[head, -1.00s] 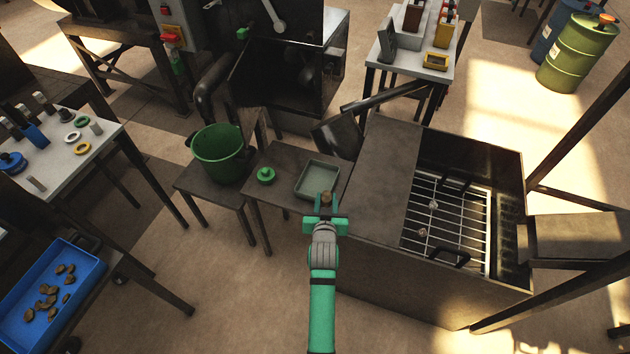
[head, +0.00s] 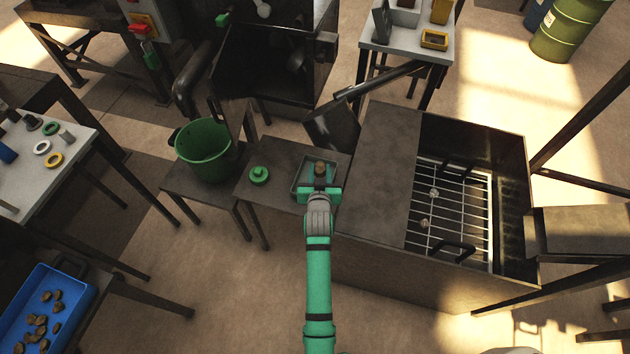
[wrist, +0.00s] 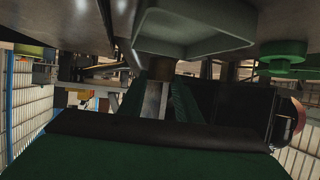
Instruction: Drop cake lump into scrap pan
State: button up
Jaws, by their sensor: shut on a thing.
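The cake lump (head: 320,168) is a small brown block held between the fingertips of my gripper (head: 320,177). My gripper is shut on it, and the arm reaches out from the bottom of the head view. The scrap pan (head: 303,174), a shallow grey-green tray on a dark small table, lies behind and around the lump in the head view. My gripper hides the pan's near side. In the wrist view the lump (wrist: 160,68) shows at the fingertips, with the pan (wrist: 205,32) close by at the top. The gap between lump and pan is hard to judge.
A green lidded knob-like piece (head: 259,175) sits left of the pan. A green bucket (head: 205,155) stands further left. A dark metal box with a wire grate (head: 450,205) is close on the right. A blue tray (head: 15,325) with several brown lumps is at lower left.

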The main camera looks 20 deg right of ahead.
aim_at(320, 176)
jog(key=shift+w+f, duration=0.1)
jog(key=shift+f, duration=1.4)
jog(key=o, duration=1.1)
jog(key=shift+o, duration=0.2)
jog(key=v, duration=1.1)
jog(key=shift+d+f, duration=0.1)
